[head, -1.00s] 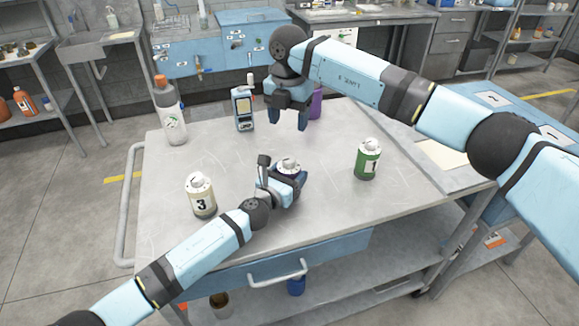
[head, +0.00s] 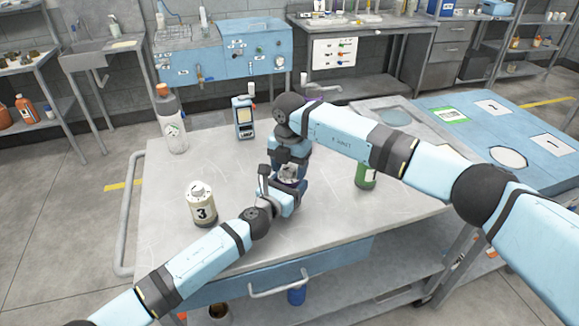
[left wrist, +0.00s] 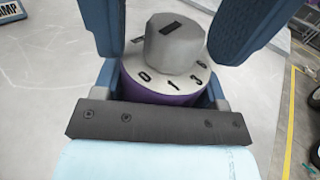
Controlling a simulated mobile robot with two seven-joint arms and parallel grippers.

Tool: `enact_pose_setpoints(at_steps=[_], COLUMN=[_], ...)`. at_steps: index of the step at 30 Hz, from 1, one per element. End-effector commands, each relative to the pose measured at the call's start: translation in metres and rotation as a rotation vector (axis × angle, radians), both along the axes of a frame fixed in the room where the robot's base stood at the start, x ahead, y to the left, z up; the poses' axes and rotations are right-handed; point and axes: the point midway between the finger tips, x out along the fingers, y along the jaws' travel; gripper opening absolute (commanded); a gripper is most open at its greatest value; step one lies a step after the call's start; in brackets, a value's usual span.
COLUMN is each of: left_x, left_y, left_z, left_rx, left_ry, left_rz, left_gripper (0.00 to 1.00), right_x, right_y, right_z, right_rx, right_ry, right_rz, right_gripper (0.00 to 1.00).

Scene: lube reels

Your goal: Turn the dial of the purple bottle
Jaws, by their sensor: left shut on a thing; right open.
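The purple bottle (left wrist: 160,95) stands on the table, with a pale numbered ring and a grey dial knob (left wrist: 173,45) on top. A dark mark lies on the knob's top face. My left gripper (head: 287,190) is shut on the bottle's body; its fingers also show low in the left wrist view. My right gripper (head: 290,166) is above the bottle, pointing down. Its two open fingers stand on either side of the knob in the left wrist view, with gaps visible. In the head view the grippers hide most of the bottle.
A white bottle marked 3 (head: 201,206) stands left on the table (head: 240,270). A green bottle (head: 365,176) at right is partly hidden by my right arm.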

Motion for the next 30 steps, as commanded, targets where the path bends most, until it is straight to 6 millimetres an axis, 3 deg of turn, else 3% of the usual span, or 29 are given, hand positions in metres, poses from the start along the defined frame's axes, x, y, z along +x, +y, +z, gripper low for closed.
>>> enact_pose_setpoints(at_steps=[5, 12, 23, 30], left_x=[0.0, 0.0, 0.0001, 0.0002], left_y=[0.0, 0.0, 0.0002, 0.0003], left_z=[-0.0002, -0.0002, -0.0003, -0.0004], left_rx=[0.0, 0.0, 0.0, 0.001], left_ry=[0.0, 0.0, 0.0, 0.001], left_rz=[0.0, 0.0, 0.0, 0.001], left_gripper=[0.34, 0.34, 0.34, 0.34], right_x=[0.0, 0.0, 0.0, 0.0], right_y=[0.0001, 0.0001, 0.0001, 0.0001], right_z=[0.0, 0.0002, 0.0005, 0.0011], right_rx=[0.0, 0.0, -0.001, -0.003], right_ry=[0.0, 0.0, 0.0, -0.001], right_rz=[0.0, 0.001, 0.047, 0.193], right_gripper=[0.62, 0.12, 0.12, 0.12])
